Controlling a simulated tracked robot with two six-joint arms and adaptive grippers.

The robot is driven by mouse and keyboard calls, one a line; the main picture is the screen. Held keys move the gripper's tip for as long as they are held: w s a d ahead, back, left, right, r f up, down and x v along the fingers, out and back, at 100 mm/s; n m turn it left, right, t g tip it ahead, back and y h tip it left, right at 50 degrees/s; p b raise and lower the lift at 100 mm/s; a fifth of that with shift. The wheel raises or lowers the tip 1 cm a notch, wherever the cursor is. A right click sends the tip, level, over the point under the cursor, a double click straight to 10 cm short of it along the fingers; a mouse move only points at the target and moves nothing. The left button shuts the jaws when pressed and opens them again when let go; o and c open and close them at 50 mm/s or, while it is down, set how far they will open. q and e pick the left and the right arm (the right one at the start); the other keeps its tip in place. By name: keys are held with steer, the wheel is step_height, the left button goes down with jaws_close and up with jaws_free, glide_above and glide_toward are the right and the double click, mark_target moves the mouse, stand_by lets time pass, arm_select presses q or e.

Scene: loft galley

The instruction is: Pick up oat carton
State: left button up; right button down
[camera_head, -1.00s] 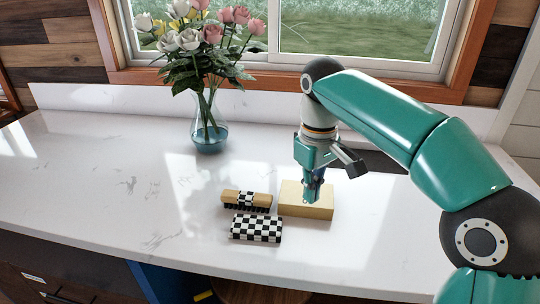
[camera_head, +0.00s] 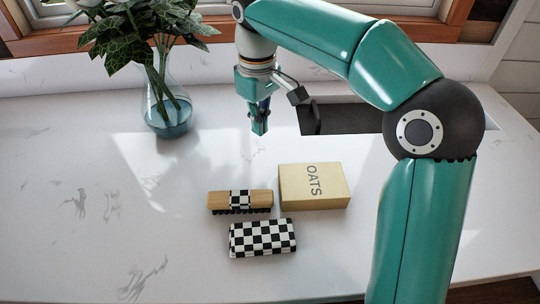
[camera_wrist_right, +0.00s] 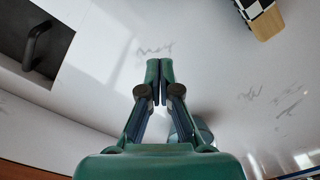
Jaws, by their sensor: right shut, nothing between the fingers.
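The oat carton (camera_head: 327,189) is a pale yellow box marked OATS, lying on the white counter in the head view. It sits right of the brush and is clear of my grippers. My right gripper (camera_head: 259,128) is shut and empty, behind and to the left of the carton, near the vase. The right wrist view also shows its closed fingertips (camera_wrist_right: 159,66) over bare counter. The carton does not show in the right wrist view. My left gripper is in neither view.
A wooden brush (camera_head: 220,200) with a checkered band lies left of the carton. A black-and-white checkered case (camera_head: 262,239) lies in front of it. A dark sink opening (camera_head: 345,117) is behind the carton.

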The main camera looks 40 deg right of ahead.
mark_target(273, 172)
step_height(273, 172, down, 9)
steer(key=shift+a+r, duration=0.15)
steer(key=shift+r, duration=0.05)
steer(key=s, duration=0.3)
steer(key=shift+s+d+r, duration=0.25)
steer(key=shift+d, duration=0.15)
steer(key=shift+s, duration=0.25)
